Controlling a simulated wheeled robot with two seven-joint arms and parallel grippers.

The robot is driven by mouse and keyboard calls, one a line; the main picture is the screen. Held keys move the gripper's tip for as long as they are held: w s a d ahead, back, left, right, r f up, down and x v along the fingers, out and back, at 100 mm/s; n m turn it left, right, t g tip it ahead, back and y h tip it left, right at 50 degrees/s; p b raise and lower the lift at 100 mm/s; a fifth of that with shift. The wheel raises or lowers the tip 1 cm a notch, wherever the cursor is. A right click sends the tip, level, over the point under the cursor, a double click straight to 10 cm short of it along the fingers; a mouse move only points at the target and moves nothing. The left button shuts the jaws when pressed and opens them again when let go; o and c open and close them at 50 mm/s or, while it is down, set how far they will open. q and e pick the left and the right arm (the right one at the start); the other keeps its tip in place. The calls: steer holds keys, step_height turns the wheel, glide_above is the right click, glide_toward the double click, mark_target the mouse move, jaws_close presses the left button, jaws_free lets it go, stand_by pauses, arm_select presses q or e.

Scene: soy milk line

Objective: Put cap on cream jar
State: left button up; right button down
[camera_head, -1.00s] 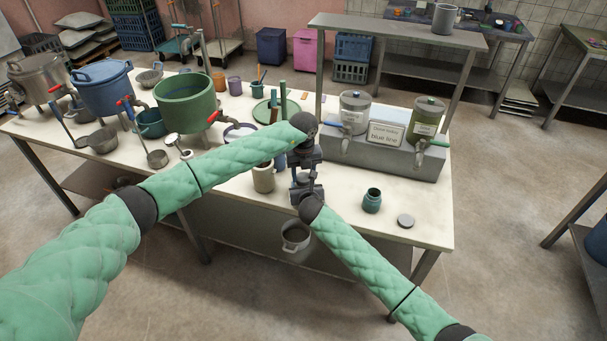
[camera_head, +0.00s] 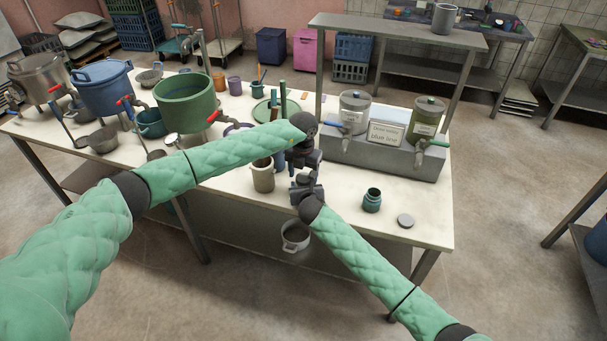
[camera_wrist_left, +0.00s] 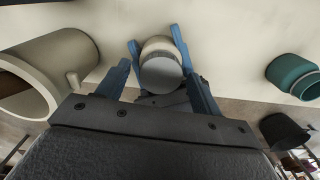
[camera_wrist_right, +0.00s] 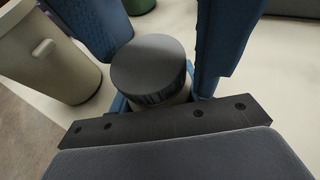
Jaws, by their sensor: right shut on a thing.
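The cream jar (camera_wrist_left: 158,43) is a small off-white jar. Its dark grey cap (camera_wrist_right: 148,66) sits on top of it; the cap's flat top also shows in the left wrist view (camera_wrist_left: 160,75). My right gripper (camera_head: 306,183) is shut on the jar, its blue fingers at the jar's sides. My left gripper (camera_head: 304,158) faces it from the far side, open. Its blue fingers stand apart on either side of the cap, with gaps visible. In the head view the grippers hide the jar. In the right wrist view the cap hides most of the jar.
A beige mug (camera_head: 263,176) is close on the left. Behind is the grey dispenser stand (camera_head: 390,158). The table's front edge is near.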

arm_select(q)
steer(key=shift+d+r, duration=0.1)
steer(key=shift+r, duration=2.2)
steer(key=shift+f, duration=0.1)
steer(key=shift+c, duration=0.5)
steer(key=shift+s+f, duration=0.2)
steer(key=shift+s+d+h, duration=0.4)
steer(key=shift+d, duration=0.45)
steer(key=r+n, duration=0.2)
steer(key=w+r, duration=0.1)
steer(key=shift+w+a+r+n, duration=0.1)
steer(key=shift+a+r+n, duration=0.25)
steer(key=shift+n, duration=0.05)
steer(key=shift+a+r+n, duration=0.15)
steer(key=shift+a+n, duration=0.1)
steer(key=shift+n, duration=0.15)
steer(key=shift+a+n+y, duration=0.3)
steer(key=shift+n+y, duration=0.1)
steer(key=shift+n, duration=0.6)
